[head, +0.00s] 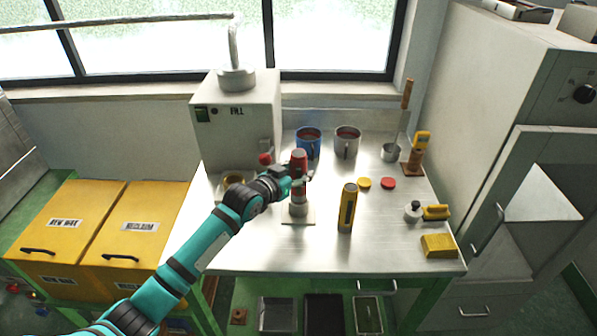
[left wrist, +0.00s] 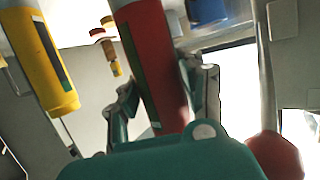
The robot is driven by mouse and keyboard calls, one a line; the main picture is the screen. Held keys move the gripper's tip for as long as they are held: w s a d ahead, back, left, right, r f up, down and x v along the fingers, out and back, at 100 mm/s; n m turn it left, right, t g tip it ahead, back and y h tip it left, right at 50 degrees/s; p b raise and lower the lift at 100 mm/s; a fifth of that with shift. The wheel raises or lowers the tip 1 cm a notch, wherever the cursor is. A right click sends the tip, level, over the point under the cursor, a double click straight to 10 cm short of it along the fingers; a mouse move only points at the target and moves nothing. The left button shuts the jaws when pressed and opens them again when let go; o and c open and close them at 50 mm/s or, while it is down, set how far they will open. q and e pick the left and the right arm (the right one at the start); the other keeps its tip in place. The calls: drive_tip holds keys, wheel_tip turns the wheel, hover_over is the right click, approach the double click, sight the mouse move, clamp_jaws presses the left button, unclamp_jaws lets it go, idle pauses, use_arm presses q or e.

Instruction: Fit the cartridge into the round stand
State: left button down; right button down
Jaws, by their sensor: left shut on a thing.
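A red cartridge (head: 298,158) with a dark stripe is held upright in my left gripper (head: 299,174). In the left wrist view the same red cartridge (left wrist: 158,65) lies between the two fingers of my left gripper (left wrist: 163,98), which is shut on it. The round stand (head: 298,210), a grey cylinder on a pale square base, is directly below the gripper in the head view. I cannot tell whether the cartridge's lower end is inside the stand or just above it. My right gripper is not in view.
A yellow cylinder (head: 347,209) stands close to the right of the stand, also at left in the wrist view (left wrist: 42,60). Blue (head: 308,141) and grey (head: 347,140) mugs stand behind. A white machine (head: 237,120) is at back left. The table (head: 330,255) is clear in front.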

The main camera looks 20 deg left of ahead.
sight(294, 189)
use_arm(q)
drive_tip(key=shift+f+b, duration=1.35)
drive_tip(key=shift+f, duration=1)
drive_tip(key=c, duration=0.8)
unclamp_jaws()
drive_tip(key=shift+r, duration=0.1)
drive_tip(key=shift+c, duration=0.2)
drive_tip(key=shift+o, duration=0.6)
drive_tip(key=shift+s, duration=0.1)
drive_tip(key=v, duration=1.1)
drive_tip(key=shift+s+a, duration=0.2)
drive_tip(key=shift+s, duration=0.15)
drive_tip(key=shift+r, duration=0.1)
